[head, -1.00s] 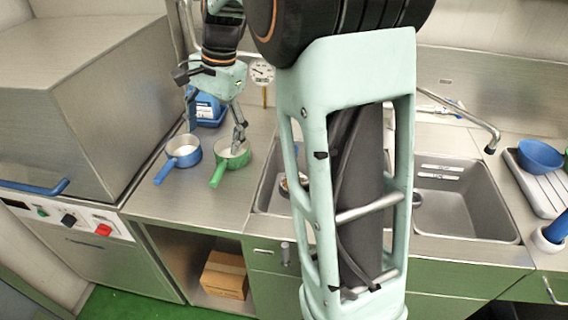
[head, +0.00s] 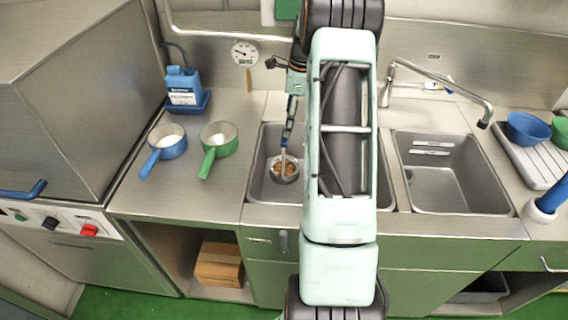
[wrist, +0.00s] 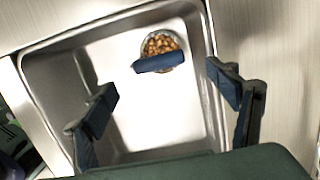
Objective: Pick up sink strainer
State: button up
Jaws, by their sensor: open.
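The sink strainer (head: 284,168) is in the left sink basin (head: 262,190), partly beside my arm in the head view. In the wrist view the strainer (wrist: 160,42) is a round metal cup with brown bits in it, and a dark blue bar-shaped handle (wrist: 160,62) crosses its near side. My gripper (wrist: 168,90) is open, with its two dark fingers wide apart and nothing between them. The strainer lies beyond the fingertips, toward the top of that view. In the head view my arm hides much of the gripper.
A blue pan (head: 167,146) and a green pan (head: 219,143) stand on the counter to the left, with a blue bottle (head: 184,88) behind. The right basin (head: 445,180) looks empty. A faucet (head: 440,80) arches over it. Basin walls surround the strainer.

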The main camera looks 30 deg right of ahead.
jog(key=f, duration=0.2)
jog(key=a+f+p, duration=0.1)
jog(key=f, duration=0.2)
jog(key=shift+w+f, duration=0.2)
jog(key=shift+f, duration=0.15)
jog(key=c, duration=1.3)
jog(key=shift+c, duration=0.2)
jog(key=shift+r, duration=0.1)
